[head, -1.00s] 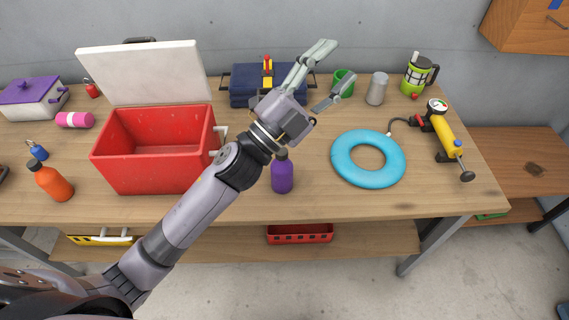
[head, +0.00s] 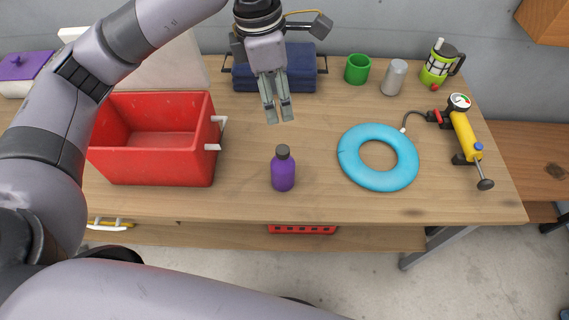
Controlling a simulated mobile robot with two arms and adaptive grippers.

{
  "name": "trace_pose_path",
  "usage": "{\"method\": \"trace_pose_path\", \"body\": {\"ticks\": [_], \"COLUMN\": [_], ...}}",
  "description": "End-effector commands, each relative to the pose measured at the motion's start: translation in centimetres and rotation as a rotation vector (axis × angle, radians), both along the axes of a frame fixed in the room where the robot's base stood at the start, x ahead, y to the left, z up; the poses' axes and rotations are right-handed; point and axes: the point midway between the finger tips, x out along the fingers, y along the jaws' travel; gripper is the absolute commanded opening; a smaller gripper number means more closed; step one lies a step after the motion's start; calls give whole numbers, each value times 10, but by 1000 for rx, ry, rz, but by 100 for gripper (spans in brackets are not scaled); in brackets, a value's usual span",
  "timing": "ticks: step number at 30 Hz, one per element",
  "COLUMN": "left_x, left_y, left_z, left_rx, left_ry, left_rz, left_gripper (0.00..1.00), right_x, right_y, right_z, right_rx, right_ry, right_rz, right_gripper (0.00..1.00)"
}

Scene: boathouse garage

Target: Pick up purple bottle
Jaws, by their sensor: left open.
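The purple bottle (head: 283,172) with a dark grey cap stands upright on the wooden workbench (head: 330,204), near its front edge. My left gripper (head: 279,122) points downward above the bench, behind and above the bottle in the picture. Its two fingers are apart with a narrow gap, and nothing is between them. It does not touch the bottle. My right gripper is not in the head view.
A red cooler (head: 155,166) with its white lid raised stands left of the bottle. A blue ring (head: 350,171) and a yellow pump (head: 464,135) lie to the right. A folded navy cloth (head: 305,75), green cup (head: 357,69) and grey tumbler (head: 394,77) stand behind.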

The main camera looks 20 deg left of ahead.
Motion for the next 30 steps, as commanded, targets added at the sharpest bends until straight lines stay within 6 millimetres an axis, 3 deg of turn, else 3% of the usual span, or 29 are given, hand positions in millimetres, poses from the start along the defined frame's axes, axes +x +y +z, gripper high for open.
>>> {"method": "trace_pose_path", "body": {"ticks": [15,25,30], "left_x": [4,4,5], "left_y": [-9,-9,-8], "left_z": [-99,-126,-152], "left_rx": [5,6,5], "left_ry": [5,6,5], "left_rz": [1,1,0], "left_gripper": [49,49,49], "right_x": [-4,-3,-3], "right_y": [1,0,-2], "right_z": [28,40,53], "right_rx": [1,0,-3], "right_ry": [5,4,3], "right_rz": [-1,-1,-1], "right_gripper": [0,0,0]}}
